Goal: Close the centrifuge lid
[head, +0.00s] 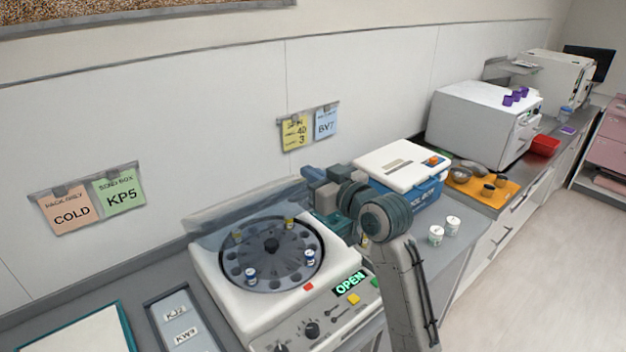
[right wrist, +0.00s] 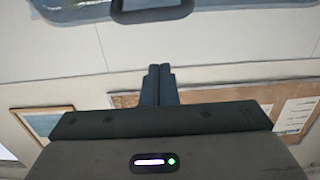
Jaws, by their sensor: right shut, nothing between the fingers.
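The white centrifuge (head: 215,275) stands on the counter, and its green display reads OPEN. Its translucent grey lid (head: 225,218) is raised at the back, tilted up behind the rotor (head: 270,250). Several capped tubes sit in the rotor. My right arm reaches in from the lower right. My right gripper (head: 308,174) is beside the lid's right end, high near the wall; I cannot tell if it touches the lid. In the right wrist view its two fingers (right wrist: 158,84) are together and empty. My left gripper is not in view.
A blue cool box (head: 405,165) with a white lid stands right of my right gripper. Two white jars (head: 436,235) stand on the counter in front of it. An orange mat (head: 495,190) with bowls lies farther right. A labelled tray (head: 180,318) is left of the centrifuge.

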